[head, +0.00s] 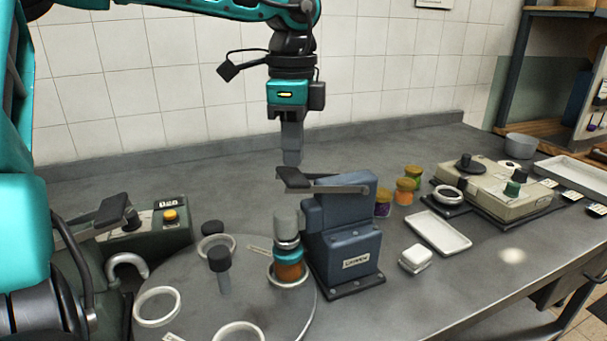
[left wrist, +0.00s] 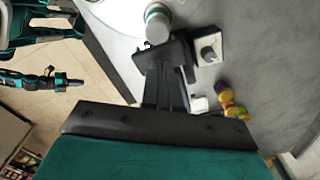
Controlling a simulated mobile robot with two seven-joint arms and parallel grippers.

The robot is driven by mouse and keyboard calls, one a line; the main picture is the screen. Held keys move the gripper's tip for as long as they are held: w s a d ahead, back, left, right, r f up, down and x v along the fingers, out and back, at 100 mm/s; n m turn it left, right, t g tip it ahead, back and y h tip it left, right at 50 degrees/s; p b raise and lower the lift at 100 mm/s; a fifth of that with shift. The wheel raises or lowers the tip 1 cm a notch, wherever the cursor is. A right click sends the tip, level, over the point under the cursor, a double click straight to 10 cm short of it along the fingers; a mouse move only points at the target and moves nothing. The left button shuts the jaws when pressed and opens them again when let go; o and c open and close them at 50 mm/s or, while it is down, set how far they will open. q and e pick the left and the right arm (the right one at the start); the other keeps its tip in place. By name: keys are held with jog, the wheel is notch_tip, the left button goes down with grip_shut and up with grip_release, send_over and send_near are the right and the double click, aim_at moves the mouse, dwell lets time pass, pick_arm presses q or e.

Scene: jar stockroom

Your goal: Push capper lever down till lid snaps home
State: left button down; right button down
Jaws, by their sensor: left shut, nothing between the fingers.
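The blue capper (head: 345,240) stands on the bench with its lever (head: 330,187) out to the left, nearly level, ending in a dark pad (head: 294,178). Below the grey pressing head (head: 286,222) stands a jar with orange contents (head: 290,271) and a teal band at its top; I cannot tell how the lid sits. My left gripper (head: 292,158) is shut and empty, pointing down, its tips just above or behind the pad; contact is unclear. In the left wrist view the pressing head (left wrist: 158,24) shows beyond the fingers. My right gripper (left wrist: 75,81) is small there, its jaws unclear.
The jar stands on a round turntable (head: 245,300) with several pale rings. A green box with a yellow button (head: 170,215) stands left. Several filled jars (head: 405,191), a white tray (head: 438,232) and a beige device (head: 500,187) are right. The bench behind the capper is clear.

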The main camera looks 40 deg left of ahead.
aim_at(291, 174)
pick_arm(q)
jog(key=shift+f, duration=0.15)
dwell(0.3)
jog(key=shift+f+b, duration=0.65)
jog(key=shift+b, duration=0.1)
jog(key=shift+f, duration=0.1)
jog(key=shift+s+f+b, duration=0.15)
jog(key=shift+f+b, duration=1.3)
jog(key=shift+b, duration=0.05)
jog(key=shift+r, duration=0.1)
jog(key=shift+r+p, duration=1.5)
jog(key=shift+r, duration=0.75)
